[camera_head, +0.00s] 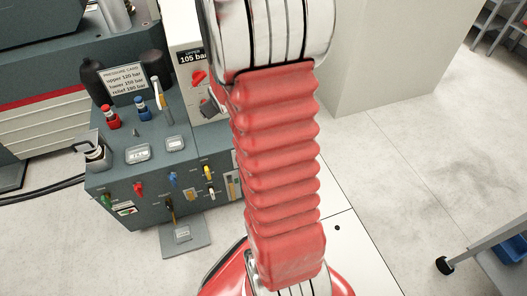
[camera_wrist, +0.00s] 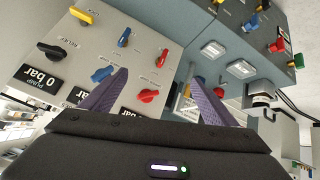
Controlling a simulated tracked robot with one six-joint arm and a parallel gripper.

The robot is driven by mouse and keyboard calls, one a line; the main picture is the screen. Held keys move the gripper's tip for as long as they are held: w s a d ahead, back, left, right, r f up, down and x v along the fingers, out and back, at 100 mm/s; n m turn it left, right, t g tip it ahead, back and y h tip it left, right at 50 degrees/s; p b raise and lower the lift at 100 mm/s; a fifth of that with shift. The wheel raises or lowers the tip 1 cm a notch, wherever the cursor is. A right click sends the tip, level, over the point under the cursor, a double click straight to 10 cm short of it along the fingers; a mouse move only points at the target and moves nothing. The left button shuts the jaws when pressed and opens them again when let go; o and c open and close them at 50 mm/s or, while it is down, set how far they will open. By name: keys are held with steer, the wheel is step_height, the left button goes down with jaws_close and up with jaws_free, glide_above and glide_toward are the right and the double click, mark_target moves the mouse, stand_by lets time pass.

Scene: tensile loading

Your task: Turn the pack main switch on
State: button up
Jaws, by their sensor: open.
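My gripper (camera_wrist: 160,84) shows in the wrist view with its two purple fingers spread apart and nothing between them. The knob labels are too small to read, so I cannot tell which is the pack main switch. In the head view my arm hides the gripper.
A dark grey valve bench (camera_head: 150,185) with coloured levers stands at the left in the head view, bearing a pressure card (camera_head: 123,82). A "105 bar" display (camera_head: 192,57) is partly behind my arm. Floor is clear at the right, up to a wheeled cart (camera_head: 490,262).

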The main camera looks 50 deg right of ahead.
steer(key=s+d+f+m+t, duration=0.1)
steer(key=s+d+f, duration=0.2)
steer(key=d+f, duration=0.55)
steer(key=s+d+f+t, duration=0.1)
steer(key=s+d+f, duration=0.3)
steer(key=f, duration=0.8)
steer(key=s+f+m+t+h, duration=0.1)
steer(key=s+f, duration=0.5)
steer(key=f, duration=0.2)
steer(key=s+f+m+t+h, duration=0.1)
steer(key=s+f+m, duration=0.1)
steer(key=s+f, duration=0.4)
step_height(320, 180, down, 3)
steer(key=shift+s+a+r+h, duration=0.1)
steer(key=shift+s+a+h, duration=0.05)
steer(key=shift+h, duration=0.25)
steer(key=x, duration=1.4)
steer(key=shift+a, duration=0.15)
steer(key=c, duration=1.1)
